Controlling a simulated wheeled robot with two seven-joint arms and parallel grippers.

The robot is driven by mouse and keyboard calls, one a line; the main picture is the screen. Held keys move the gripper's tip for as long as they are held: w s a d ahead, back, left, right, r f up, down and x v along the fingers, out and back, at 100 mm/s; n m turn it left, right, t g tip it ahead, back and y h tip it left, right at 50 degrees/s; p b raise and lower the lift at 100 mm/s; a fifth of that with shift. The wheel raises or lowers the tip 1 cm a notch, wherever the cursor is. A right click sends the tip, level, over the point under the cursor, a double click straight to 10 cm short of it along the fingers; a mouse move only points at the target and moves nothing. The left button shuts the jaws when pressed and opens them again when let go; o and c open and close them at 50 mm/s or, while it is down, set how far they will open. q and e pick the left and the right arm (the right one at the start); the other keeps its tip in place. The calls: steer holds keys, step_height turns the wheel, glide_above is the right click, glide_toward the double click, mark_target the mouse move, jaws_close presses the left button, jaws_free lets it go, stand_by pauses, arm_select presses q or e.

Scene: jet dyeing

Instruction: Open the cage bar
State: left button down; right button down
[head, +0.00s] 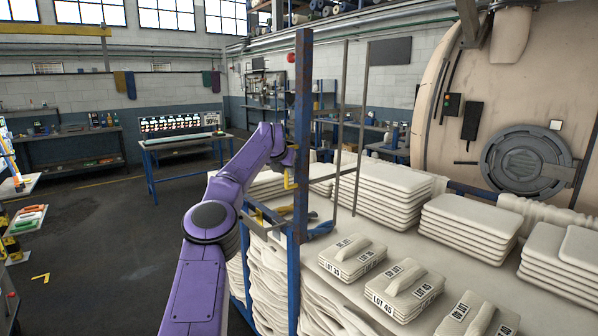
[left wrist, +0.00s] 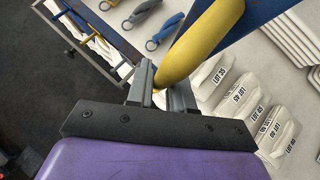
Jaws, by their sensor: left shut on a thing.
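The cage bar (head: 303,110) is an upright, worn blue post at the front corner of the cage. A yellow handle (head: 289,180) is on its left side. My left gripper (head: 291,160) reaches the post from the left at the handle's height. In the left wrist view, the grey fingers of my left gripper (left wrist: 164,82) are shut on the yellow handle (left wrist: 205,38), with the blue bar (left wrist: 252,14) behind it. The arm partly hides the contact in the head view. My right gripper is not in view.
White folded stacks labelled LOT (head: 405,285) lie on the pale surface right of the post. Fabric hangs in the blue-framed cage below. Loose hooked tools (left wrist: 150,18) lie behind the handle. A large beige round vessel (head: 500,90) stands right. Floor at left (head: 110,240) is clear.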

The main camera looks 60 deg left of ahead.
arm_select(q)
steer(key=shift+a, duration=0.2)
stand_by(0.3)
steer(key=c, duration=1.1)
jaws_free()
steer(key=shift+a+f, duration=0.1)
steer(key=shift+f, duration=0.05)
steer(key=shift+s+b, duration=0.15)
steer(key=shift+b, duration=0.3)
steer(key=b+v, duration=0.5)
steer(key=v, duration=0.5)
steer(key=shift+r, duration=0.25)
